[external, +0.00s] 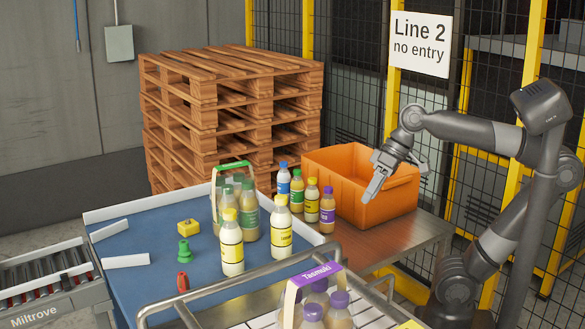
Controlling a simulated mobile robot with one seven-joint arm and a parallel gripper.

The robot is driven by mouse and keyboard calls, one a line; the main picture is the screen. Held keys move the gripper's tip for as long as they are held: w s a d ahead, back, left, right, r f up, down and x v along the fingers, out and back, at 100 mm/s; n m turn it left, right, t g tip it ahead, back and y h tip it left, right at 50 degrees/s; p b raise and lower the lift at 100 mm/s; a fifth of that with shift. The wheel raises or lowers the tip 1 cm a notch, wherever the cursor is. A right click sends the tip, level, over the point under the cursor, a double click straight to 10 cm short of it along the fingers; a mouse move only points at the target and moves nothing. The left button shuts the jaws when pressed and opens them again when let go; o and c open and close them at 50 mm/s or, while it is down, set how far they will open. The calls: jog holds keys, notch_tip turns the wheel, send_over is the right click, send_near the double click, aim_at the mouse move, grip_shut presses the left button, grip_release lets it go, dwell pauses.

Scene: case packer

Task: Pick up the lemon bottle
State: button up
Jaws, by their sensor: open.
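Three bottles have yellow caps and yellow labels, and I cannot read which is the lemon bottle. One large yellow-capped bottle (232,245) stands upright on the blue surface. Another large yellow-capped bottle (280,228) stands upright to its right. My gripper (380,181) is open and empty, pointing down in front of the orange crate (350,210), to the right of and apart from all the bottles.
A green-handled carrier (235,165) holds green-capped bottles. A purple Tasmoki carrier (315,272) with purple-capped bottles stands at the front. Yellow, green and red small pieces (184,251) lie on the blue surface (140,240). Stacked pallets (232,100) stand behind. A metal rail (240,280) crosses the front.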

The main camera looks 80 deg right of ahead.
jog(key=w+a+m+t+y, duration=0.1)
jog(key=w+a+m+y, duration=0.6)
jog(key=m, duration=0.5)
jog(key=w+d+r+m+t+y, duration=0.25)
jog(key=w+d+m+t, duration=0.55)
jog(key=m, duration=0.5)
jog(key=g, duration=0.1)
send_near(272, 226)
jog(key=shift+s+d+f, duration=0.3)
jog(key=shift+s+d, duration=0.2)
jog(key=shift+d, duration=0.05)
jog(key=shift+w+a+f, duration=0.1)
jog(key=shift+w+a, duration=0.15)
jog(key=x, duration=0.4)
jog(key=shift+w+a, duration=0.15)
jog(key=shift+a, duration=0.1)
jog(key=shift+r+x, duration=0.2)
jog(key=shift+x, duration=1.15)
jog(key=shift+r+x, duration=0.2)
jog(key=shift+x, duration=1.15)
jog(key=shift+c, duration=0.2)
